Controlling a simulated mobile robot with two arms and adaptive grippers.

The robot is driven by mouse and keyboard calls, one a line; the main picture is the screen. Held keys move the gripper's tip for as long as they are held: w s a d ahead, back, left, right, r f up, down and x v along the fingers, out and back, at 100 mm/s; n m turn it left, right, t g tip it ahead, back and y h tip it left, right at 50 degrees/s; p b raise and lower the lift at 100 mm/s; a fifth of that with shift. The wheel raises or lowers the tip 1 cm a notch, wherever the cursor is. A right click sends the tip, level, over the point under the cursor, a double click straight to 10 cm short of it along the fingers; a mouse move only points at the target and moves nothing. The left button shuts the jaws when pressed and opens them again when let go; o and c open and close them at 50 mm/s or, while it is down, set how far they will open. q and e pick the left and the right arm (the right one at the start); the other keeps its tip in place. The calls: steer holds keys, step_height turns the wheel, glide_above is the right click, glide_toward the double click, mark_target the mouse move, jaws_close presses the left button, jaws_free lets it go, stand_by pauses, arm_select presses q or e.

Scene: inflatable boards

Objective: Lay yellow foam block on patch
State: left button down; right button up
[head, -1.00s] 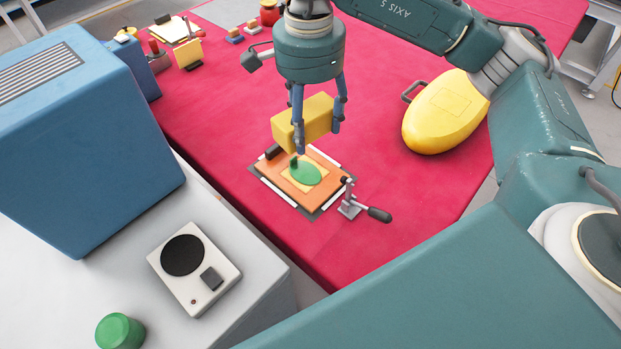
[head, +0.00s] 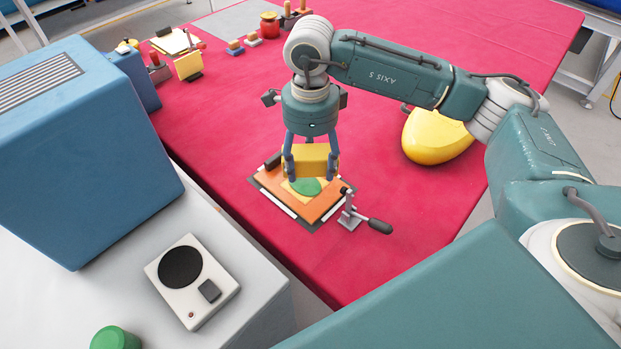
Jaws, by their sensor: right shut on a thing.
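The yellow foam block (head: 310,158) is between the fingers of my right gripper (head: 309,172), which is shut on it. The block is just above or at the back part of the patch area; I cannot tell whether it touches. The green patch (head: 305,188) is an oval on a pale yellow sheet (head: 305,201), on an orange board (head: 322,208) in a dark frame. The block and fingers hide the back of the patch. My left gripper is not in view.
A toggle clamp (head: 352,215) with a black handle stands at the frame's right corner. A yellow inflated board (head: 436,137) lies to the right, partly behind my arm. A blue machine (head: 85,150) and a grey device (head: 193,281) are at the left. The red table is clear around the frame.

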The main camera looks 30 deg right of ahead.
mark_target(310, 191)
step_height(310, 191, down, 2)
steer(key=shift+f, duration=0.1)
step_height(310, 191, down, 4)
steer(key=shift+f+p, duration=0.1)
steer(key=shift+p, duration=0.35)
steer(key=shift+f, duration=0.15)
steer(key=shift+f, duration=0.2)
steer(key=o, duration=0.8)
steer(key=shift+r, duration=0.1)
steer(key=shift+o, duration=0.2)
